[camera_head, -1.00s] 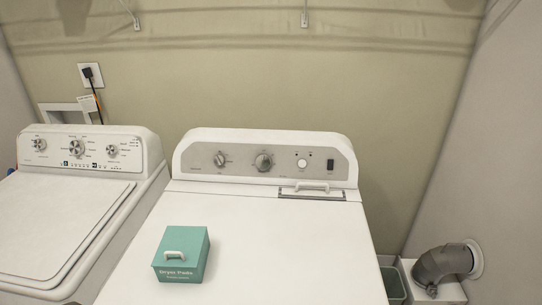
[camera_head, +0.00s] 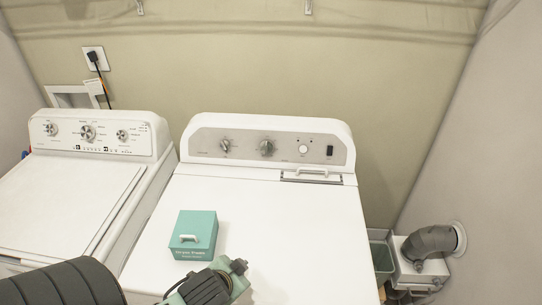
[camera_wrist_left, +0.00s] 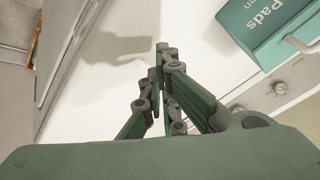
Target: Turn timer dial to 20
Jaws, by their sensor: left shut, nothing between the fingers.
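My left gripper (camera_wrist_left: 162,52) is shut and empty, above the white dryer top and apart from the dials. In the head view only its rear part shows, low and in front of the panel. My right gripper is not in view.
A teal box (camera_head: 195,233) with a white handle sits on the dryer top (camera_head: 290,230), close to my left arm. A washer (camera_head: 65,195) with its own dials stands at left. A grey duct (camera_head: 432,243) is at right. The dryer top's right side is clear.

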